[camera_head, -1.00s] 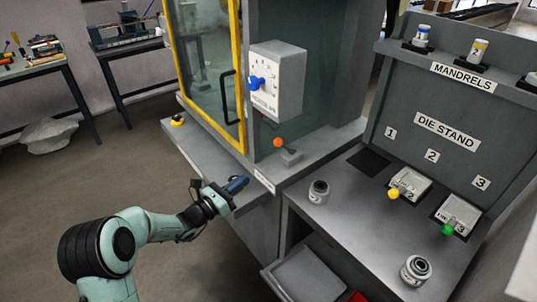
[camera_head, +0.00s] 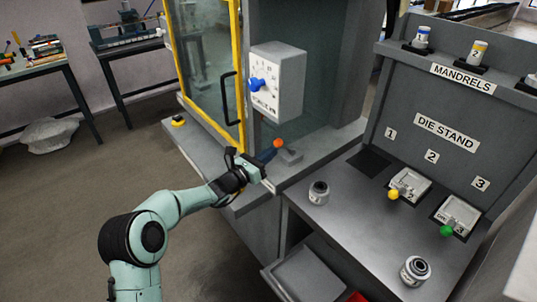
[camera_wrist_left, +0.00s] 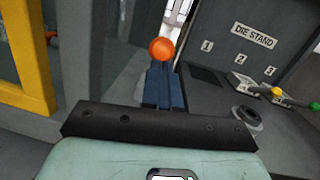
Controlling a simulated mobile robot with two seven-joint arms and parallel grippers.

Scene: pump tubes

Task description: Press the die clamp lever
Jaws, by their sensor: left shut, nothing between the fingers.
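The die clamp lever shows as an orange ball knob (camera_head: 278,143) on a small grey base (camera_head: 290,156) on the machine's ledge. In the left wrist view the orange knob (camera_wrist_left: 161,49) sits right at the tips of my fingers. My left gripper (camera_head: 267,154) is shut and empty, its dark blue fingers pointing at the knob; it also shows in the left wrist view (camera_wrist_left: 162,68). I cannot tell whether the fingertips touch the knob. The lever's shaft is mostly hidden behind the fingers in the wrist view. My right gripper is not in view.
A box with a blue knob (camera_head: 257,84) hangs above the lever. A yellow-framed door (camera_head: 240,75) stands to the left. The die stand (camera_head: 333,208) at right holds levers with yellow (camera_head: 393,194) and green (camera_head: 447,230) knobs and loose metal rings (camera_head: 319,192).

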